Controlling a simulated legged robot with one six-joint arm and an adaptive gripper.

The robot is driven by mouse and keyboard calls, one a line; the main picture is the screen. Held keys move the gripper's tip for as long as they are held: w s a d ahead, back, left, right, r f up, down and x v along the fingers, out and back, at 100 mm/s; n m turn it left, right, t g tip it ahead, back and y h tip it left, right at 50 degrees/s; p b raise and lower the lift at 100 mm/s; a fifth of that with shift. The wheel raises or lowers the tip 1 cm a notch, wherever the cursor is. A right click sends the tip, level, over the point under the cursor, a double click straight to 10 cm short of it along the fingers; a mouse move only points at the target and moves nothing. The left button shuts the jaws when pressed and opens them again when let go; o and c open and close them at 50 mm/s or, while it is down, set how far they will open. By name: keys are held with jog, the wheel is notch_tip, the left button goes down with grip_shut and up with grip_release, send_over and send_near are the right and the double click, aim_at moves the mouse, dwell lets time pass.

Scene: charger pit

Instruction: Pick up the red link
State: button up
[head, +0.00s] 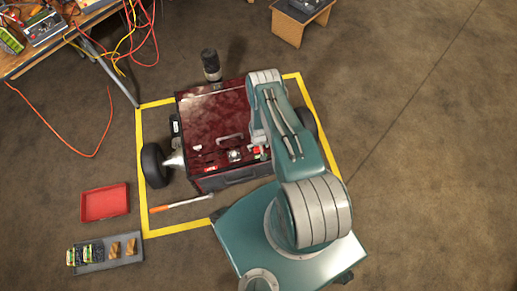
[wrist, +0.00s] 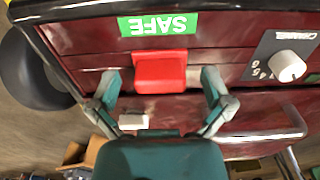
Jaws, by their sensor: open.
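The red link (wrist: 160,72) is a small red block on the dark red face of the cart, right beside a green SAFE label (wrist: 158,25) that reads upside down in the wrist view. My gripper (wrist: 160,84) is open, with one finger on each side of the link. Gaps show between the fingers and the link, and I cannot tell exactly how deep the fingertips reach. In the head view my arm hides most of the gripper, at the front right of the dark red cart (head: 205,115), and the link is hard to make out there.
A dial knob (wrist: 288,66) and a metal handle (wrist: 265,125) are near my gripper. Yellow tape (head: 180,227) surrounds the cart. An orange-handled tool (head: 180,203), a red tray (head: 104,203) and a grey tray (head: 105,264) lie at left. A cable-strewn table (head: 75,32) stands upper left.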

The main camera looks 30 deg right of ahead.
jog(key=c, duration=1.2)
jog(key=shift+c, duration=0.2)
jog(key=shift+r, duration=0.1)
